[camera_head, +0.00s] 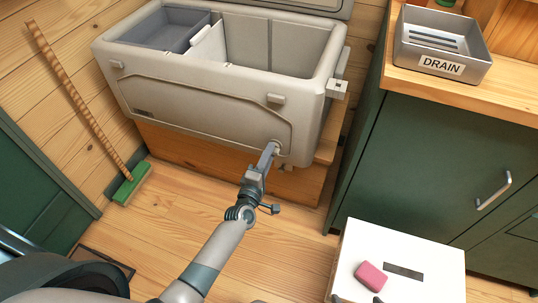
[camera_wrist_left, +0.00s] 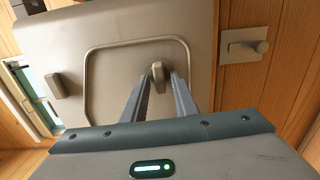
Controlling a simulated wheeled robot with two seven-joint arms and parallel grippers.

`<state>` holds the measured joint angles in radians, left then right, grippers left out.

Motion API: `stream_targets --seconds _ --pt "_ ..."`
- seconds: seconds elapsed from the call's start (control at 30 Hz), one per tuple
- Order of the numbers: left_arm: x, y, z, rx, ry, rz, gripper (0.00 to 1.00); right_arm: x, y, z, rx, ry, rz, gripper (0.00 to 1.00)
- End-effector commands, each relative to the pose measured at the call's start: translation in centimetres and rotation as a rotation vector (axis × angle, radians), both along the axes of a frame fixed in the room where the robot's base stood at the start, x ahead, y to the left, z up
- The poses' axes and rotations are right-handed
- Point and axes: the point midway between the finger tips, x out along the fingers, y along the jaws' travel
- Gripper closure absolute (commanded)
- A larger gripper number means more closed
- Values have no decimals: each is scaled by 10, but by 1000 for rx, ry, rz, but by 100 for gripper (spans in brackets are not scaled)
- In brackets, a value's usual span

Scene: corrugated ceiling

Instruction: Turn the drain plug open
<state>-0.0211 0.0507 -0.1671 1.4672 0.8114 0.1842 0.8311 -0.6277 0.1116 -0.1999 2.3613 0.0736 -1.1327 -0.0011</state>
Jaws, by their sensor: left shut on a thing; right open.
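The drain plug (camera_head: 278,148) is a small grey knob low on the right part of the front wall of a beige cool box (camera_head: 190,110). My left gripper (camera_head: 270,153) reaches up to it from below. In the left wrist view the plug (camera_wrist_left: 157,74) stands between the two fingertips of my left gripper (camera_wrist_left: 158,84), which is shut on it. The fingers hide part of the plug in the head view, and I cannot tell how far it is turned.
The cool box is open, with a grey tray (camera_head: 165,27) inside, on a wooden stand (camera_head: 215,160). A green cabinet (camera_head: 430,150) stands at right, bearing a tray labelled DRAIN (camera_head: 440,45). A white box (camera_head: 420,255) carries a pink block (camera_head: 370,276). A broom (camera_head: 80,105) leans at left.

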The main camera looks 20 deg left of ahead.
Motion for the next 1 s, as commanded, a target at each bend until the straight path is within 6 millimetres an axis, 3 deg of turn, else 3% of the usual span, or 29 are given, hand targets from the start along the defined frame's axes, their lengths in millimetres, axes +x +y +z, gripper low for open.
stream_targets --seconds 0.17,0.2,0.27,0.67,0.87,1.0 --pt "0 1 0 0 0 1 96 0 -1 0 -2 -1 1 21" --pt "0 1 0 0 0 1 69 0 -1 0 -2 0 1 21" --pt "0 1 0 0 0 1 56 0 -1 0 -3 0 1 21" --pt "-3 0 0 1 1 0 56 0 -2 0 -5 1 0 21" --pt "-18 1 -1 1 2 0 56 0 -3 1 -10 5 -1 21" --pt "-39 2 -1 2 2 0 56 0 -5 1 -14 11 -4 21"
